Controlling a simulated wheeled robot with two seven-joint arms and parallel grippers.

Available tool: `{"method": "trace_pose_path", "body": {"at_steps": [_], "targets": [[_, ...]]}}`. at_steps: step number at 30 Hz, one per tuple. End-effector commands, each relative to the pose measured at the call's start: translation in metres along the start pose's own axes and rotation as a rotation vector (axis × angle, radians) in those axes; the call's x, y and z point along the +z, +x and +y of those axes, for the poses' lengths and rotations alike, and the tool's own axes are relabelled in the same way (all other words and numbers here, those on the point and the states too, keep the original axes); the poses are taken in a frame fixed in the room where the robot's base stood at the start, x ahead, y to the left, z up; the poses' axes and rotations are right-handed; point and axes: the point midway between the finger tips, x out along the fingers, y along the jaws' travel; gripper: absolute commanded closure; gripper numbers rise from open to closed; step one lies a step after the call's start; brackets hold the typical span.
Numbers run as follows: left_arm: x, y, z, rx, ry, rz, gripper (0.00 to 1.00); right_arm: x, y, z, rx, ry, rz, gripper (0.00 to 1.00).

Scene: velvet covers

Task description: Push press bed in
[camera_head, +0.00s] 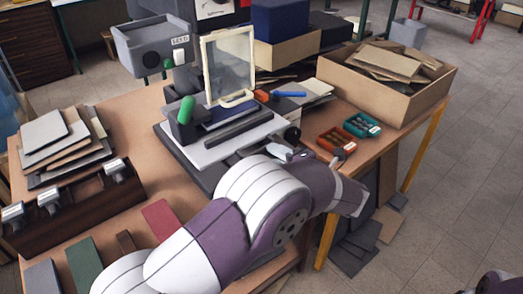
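The press stands on the wooden table, with a clear framed guard (230,66) upright behind its bed. The press bed (205,152) is a pale flat plate on a dark base, with a dark bar across it. It sticks out toward the table's front. A green knob (187,108) stands at its left. My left gripper (287,153) is by the bed's front right side, beside a dark round knob (292,134). My purple and white arm hides much of it, so I cannot tell finger opening or contact. My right gripper is not in view; a bit of my arm shows bottom right.
A grey control box (148,46) is at back left. A cardboard box of boards (385,80) is at right. Orange (336,138) and teal (362,125) trays sit near the right edge. A dark tool rack (75,207) and coloured covers (160,220) lie front left.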

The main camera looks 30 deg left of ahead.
Motion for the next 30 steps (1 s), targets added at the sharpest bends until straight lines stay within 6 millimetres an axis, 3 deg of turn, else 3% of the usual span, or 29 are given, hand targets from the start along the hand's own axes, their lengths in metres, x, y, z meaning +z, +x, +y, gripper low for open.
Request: {"method": "trace_pose_path", "body": {"at_steps": [3, 7, 18, 19, 22, 27, 30], "targets": [[-0.001, 0.029, -0.001, 0.000, 0.001, 0.005, 0.64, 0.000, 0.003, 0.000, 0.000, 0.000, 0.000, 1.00], [0.000, 0.051, -0.001, -0.001, 0.003, 0.001, 0.64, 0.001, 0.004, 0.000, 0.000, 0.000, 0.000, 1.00], [0.000, 0.062, 0.000, -0.001, 0.003, -0.002, 0.64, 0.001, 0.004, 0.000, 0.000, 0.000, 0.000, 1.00], [0.000, 0.062, 0.000, -0.001, 0.003, -0.002, 0.67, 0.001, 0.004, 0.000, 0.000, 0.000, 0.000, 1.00], [0.000, 0.062, 0.000, -0.001, 0.003, -0.002, 1.00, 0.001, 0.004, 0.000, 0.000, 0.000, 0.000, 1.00], [0.000, 0.063, -0.001, -0.001, 0.003, -0.001, 1.00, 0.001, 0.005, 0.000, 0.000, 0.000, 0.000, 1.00], [0.000, 0.076, 0.001, 0.000, 0.002, 0.001, 1.00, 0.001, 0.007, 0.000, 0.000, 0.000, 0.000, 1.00]]}}
